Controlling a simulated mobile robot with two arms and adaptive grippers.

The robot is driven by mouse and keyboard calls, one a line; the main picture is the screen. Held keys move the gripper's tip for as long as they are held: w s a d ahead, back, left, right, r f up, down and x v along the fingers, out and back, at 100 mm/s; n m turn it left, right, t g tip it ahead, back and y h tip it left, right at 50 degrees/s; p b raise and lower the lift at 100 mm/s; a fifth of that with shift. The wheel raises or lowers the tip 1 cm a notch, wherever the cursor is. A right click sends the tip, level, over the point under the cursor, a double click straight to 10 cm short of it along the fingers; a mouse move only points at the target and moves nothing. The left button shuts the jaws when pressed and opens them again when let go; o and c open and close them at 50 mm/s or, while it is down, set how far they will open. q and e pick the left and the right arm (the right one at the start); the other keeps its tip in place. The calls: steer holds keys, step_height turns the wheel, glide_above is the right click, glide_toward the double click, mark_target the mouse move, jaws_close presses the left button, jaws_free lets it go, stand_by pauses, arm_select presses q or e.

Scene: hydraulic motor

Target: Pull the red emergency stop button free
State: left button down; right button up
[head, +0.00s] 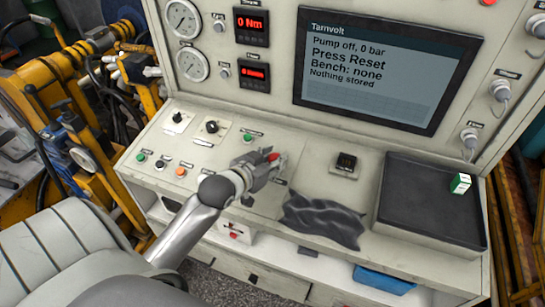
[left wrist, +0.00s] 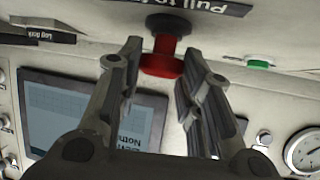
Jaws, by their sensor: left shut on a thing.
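The red emergency stop button (head: 273,156) is on the sloped desk of the pale bench, at the end of my left gripper (head: 266,166). In the left wrist view the red button (left wrist: 162,64) sits between the two fingertips, and my left gripper is shut on it. Its stem runs to a dark collar on the panel, beside a partly cut-off "Pull to" label (left wrist: 205,7). The screen (head: 388,68) reads "Pump off, 0 bar", "Press Reset", "Bench: none" and "Nothing stored". My right gripper is not in view.
A dark cloth (head: 322,220) lies just right of the gripper. A dark tray (head: 432,198) with a green and white box (head: 460,183) is further right. Green (head: 141,157) and orange (head: 180,172) buttons and knobs are to the left. Gauges and displays line the upright panel.

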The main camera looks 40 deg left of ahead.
arm_select(q)
steer(key=c, duration=1)
jaws_free()
steer(key=shift+r, duration=0.2)
steer(key=v, duration=1.2)
steer(key=shift+s, duration=0.1)
